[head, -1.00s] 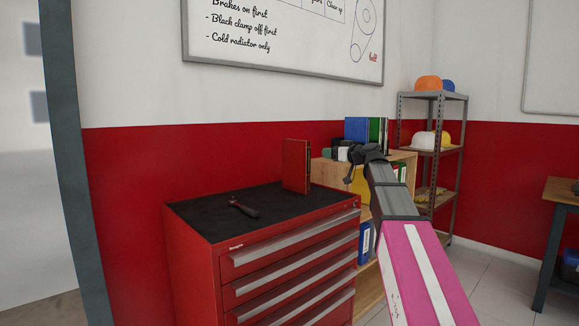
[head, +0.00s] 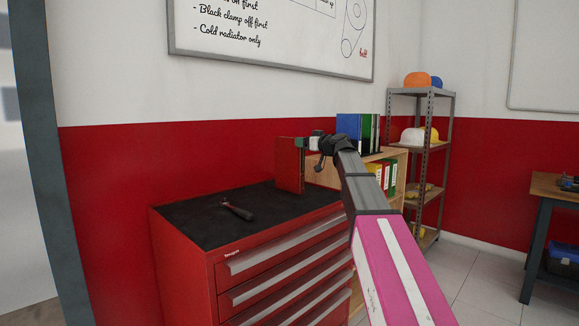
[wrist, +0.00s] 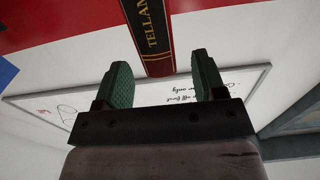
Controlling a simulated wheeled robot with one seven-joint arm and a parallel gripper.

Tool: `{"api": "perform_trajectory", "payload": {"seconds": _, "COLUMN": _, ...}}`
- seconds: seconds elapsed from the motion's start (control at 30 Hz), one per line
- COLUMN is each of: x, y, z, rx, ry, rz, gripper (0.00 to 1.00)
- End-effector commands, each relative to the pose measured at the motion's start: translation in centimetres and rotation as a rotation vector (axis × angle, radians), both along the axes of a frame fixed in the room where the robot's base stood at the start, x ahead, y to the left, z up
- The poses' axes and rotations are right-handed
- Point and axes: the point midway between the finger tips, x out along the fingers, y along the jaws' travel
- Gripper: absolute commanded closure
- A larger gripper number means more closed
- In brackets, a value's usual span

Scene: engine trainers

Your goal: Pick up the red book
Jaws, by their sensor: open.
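The red book (head: 289,165) stands upright on the black top of the red tool cabinet, near its back right corner. In the wrist view its dark spine with gold lettering (wrist: 153,35) shows ahead, between the lines of the two green finger pads. My gripper (wrist: 167,80) is open with nothing between its pads. In the head view my gripper (head: 312,146) is at the right side of the book's upper part, level with it. I cannot tell in the head view whether the fingers touch the book.
The red tool cabinet (head: 185,228) has a hammer (head: 237,210) lying on its top, left of the book. Behind my arm a wooden bookcase (head: 398,158) holds binders (head: 348,128).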

Motion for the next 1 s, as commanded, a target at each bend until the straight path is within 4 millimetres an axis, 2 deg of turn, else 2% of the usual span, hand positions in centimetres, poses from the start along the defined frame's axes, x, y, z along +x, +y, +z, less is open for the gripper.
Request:
{"api": "perform_trajectory", "payload": {"seconds": 0.37, "x": 3.4, "y": 3.2, "z": 0.1, "rx": -0.001, "ry": -0.001, "rz": 0.0, "gripper": 0.36}}
{"api": "perform_trajectory", "payload": {"seconds": 0.63, "x": 3.5, "y": 3.5, "z": 0.0, "rx": -0.001, "ry": -0.001, "rz": 0.0, "gripper": 0.36}}
{"api": "perform_trajectory", "payload": {"seconds": 0.67, "x": 3.5, "y": 3.5, "z": 0.0, "rx": -0.001, "ry": -0.001, "rz": 0.0, "gripper": 0.43}}
{"api": "perform_trajectory", "payload": {"seconds": 0.83, "x": 3.5, "y": 3.5, "z": 0.0, "rx": -0.001, "ry": -0.001, "rz": 0.0, "gripper": 0.98}}
{"api": "perform_trajectory", "payload": {"seconds": 1.0, "x": 3.5, "y": 3.5, "z": 0.1, "rx": 0.002, "ry": -0.001, "rz": -0.001, "gripper": 1.0}}
